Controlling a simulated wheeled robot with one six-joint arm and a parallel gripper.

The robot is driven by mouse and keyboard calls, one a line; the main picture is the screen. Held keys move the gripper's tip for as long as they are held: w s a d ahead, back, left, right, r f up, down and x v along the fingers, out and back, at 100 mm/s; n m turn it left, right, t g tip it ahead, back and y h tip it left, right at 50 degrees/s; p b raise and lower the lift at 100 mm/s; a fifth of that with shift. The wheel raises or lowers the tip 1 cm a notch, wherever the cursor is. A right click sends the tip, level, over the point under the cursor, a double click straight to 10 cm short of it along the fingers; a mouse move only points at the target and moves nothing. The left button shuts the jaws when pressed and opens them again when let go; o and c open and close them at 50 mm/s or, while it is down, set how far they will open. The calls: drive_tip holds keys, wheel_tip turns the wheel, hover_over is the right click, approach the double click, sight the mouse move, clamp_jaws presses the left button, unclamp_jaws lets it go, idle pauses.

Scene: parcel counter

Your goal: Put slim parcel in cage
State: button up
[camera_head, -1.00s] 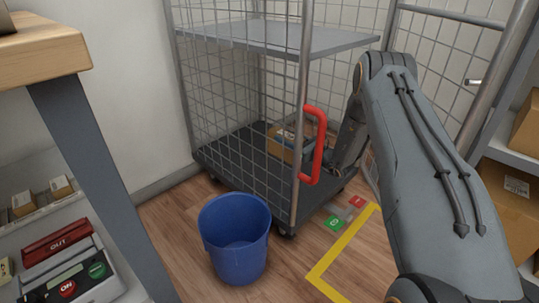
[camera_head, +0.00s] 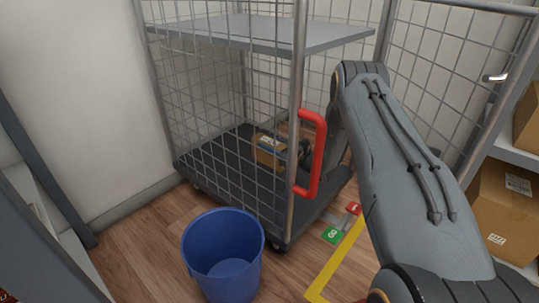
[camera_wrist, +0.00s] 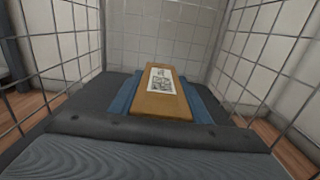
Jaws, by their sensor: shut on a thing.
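The slim parcel (camera_wrist: 162,92) is a narrow brown box with a white printed label on top. My gripper (camera_wrist: 160,98) is shut on it, with a blue jaw along each long side. The parcel also shows through the mesh in the head view (camera_head: 268,151). It is inside the wire cage (camera_head: 299,75), low over the dark cage floor. I cannot tell whether it touches the floor. My gripper is partly hidden in the head view by the red handle (camera_head: 318,150) and the mesh.
A grey shelf (camera_head: 265,33) spans the cage above the parcel. A blue bucket (camera_head: 222,255) stands on the wood floor before the cage. Cardboard boxes (camera_head: 500,215) sit on a rack at the right. Yellow tape (camera_head: 335,265) marks the floor.

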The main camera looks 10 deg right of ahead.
wheel_tip(320, 180, down, 4)
drive_tip(key=shift+f+b, duration=0.1)
drive_tip(key=shift+b, duration=0.7)
drive_tip(key=o, duration=1.3)
